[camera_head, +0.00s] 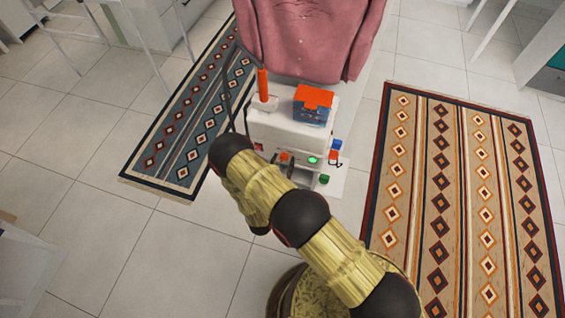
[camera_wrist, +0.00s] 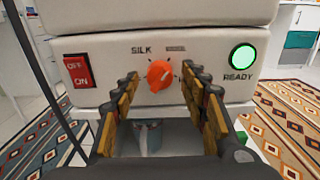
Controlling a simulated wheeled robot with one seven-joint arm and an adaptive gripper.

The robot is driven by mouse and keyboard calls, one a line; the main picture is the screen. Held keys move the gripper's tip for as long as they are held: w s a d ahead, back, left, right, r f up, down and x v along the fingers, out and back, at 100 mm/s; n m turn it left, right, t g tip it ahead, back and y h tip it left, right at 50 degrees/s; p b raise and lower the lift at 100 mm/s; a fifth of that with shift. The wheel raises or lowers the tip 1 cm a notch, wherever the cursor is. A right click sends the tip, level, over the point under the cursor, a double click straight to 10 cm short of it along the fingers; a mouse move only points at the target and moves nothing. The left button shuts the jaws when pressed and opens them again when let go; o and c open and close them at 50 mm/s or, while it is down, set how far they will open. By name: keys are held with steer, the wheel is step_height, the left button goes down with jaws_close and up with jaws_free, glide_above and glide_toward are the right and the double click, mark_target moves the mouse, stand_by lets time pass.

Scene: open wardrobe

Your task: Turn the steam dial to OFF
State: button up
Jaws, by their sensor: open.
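The steam dial is an orange knob (camera_wrist: 161,75) on the white front panel of the steamer (camera_wrist: 205,58), in the middle of the wrist view. The word SILK and a grey mark stand above it; other markings are partly hidden by my fingers. My gripper (camera_wrist: 165,85) is open, one finger on each side of the knob in the picture. I cannot tell whether they touch it. In the head view the knob (camera_head: 285,157) shows small beside my arm.
A red OFF/ON switch (camera_wrist: 78,71) is left of the knob, and a lit green READY light (camera_wrist: 242,57) is right. A pink shirt (camera_head: 305,35) hangs above the steamer. Patterned rugs (camera_head: 465,200) lie on the tiled floor. A dark hose runs along the left.

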steer(key=shift+c, duration=1)
jaws_close()
